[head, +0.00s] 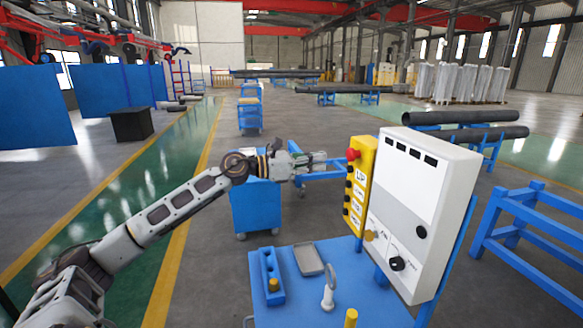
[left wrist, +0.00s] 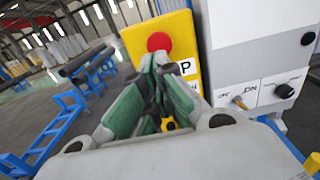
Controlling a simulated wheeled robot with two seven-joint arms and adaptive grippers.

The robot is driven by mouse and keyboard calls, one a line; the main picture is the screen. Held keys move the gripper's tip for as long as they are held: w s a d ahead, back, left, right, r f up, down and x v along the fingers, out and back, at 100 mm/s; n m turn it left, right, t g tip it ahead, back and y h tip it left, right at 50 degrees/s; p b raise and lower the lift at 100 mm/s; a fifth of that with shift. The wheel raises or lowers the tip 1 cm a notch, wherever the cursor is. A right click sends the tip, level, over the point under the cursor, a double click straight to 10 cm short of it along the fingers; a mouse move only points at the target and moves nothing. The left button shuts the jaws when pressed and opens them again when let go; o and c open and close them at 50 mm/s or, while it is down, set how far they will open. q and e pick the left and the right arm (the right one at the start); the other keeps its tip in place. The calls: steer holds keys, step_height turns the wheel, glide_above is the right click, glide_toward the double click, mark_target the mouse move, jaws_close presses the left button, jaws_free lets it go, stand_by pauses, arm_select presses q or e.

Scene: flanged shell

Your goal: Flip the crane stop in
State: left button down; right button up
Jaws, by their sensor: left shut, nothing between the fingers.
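The yellow crane pendant box (head: 358,188) stands upright on the left side of a white-grey control cabinet (head: 425,200). A red mushroom stop button (head: 352,154) sits at its top; it also shows in the left wrist view (left wrist: 158,42). My left gripper (head: 322,160) is shut and empty, to the left of the button and pointing toward it. In the left wrist view the fingertips (left wrist: 160,62) lie just below the button in the picture; I cannot tell whether they touch it. My right gripper is not in view.
The cabinet carries a brass toggle lever (left wrist: 240,103) and a black knob (left wrist: 285,91). Below is a blue cart top (head: 300,305) with a grey tray (head: 308,259) and a blue block (head: 271,277). A blue rack (head: 535,225) stands at right.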

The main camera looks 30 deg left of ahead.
arm_select(q)
steer(key=b+v, duration=0.2)
steer(key=v, duration=0.5)
steer(key=shift+b, duration=0.4)
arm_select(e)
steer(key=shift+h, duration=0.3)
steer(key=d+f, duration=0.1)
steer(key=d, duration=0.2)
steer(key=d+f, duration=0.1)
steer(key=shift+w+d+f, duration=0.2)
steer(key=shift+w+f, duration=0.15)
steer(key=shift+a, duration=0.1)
